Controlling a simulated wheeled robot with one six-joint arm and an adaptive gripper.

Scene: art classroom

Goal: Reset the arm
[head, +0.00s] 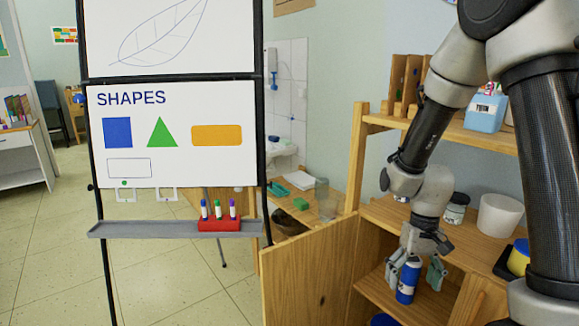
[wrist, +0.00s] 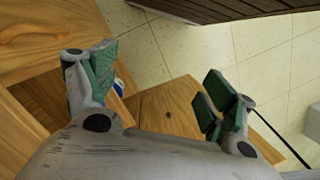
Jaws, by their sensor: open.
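My arm reaches down at the right of the head view, in front of a wooden shelf unit (head: 357,160). My gripper (head: 414,277) is open, with its green-grey fingers spread apart. A blue can with a white top (head: 408,284) stands upright on the lower shelf, and in the head view it appears between the fingers. In the wrist view, my gripper (wrist: 160,78) shows wide open with bare wood in the gap. Only a small blue and white bit of the can (wrist: 120,83) shows, beside the left finger, which hides the rest.
An open wooden door (head: 308,272) stands left of the gripper. The shelf above holds a jar (head: 456,208), a white pot (head: 499,215) and a yellow container (head: 518,258). A whiteboard easel (head: 178,172) with a red marker holder (head: 219,224) stands left. Floor is clear at far left.

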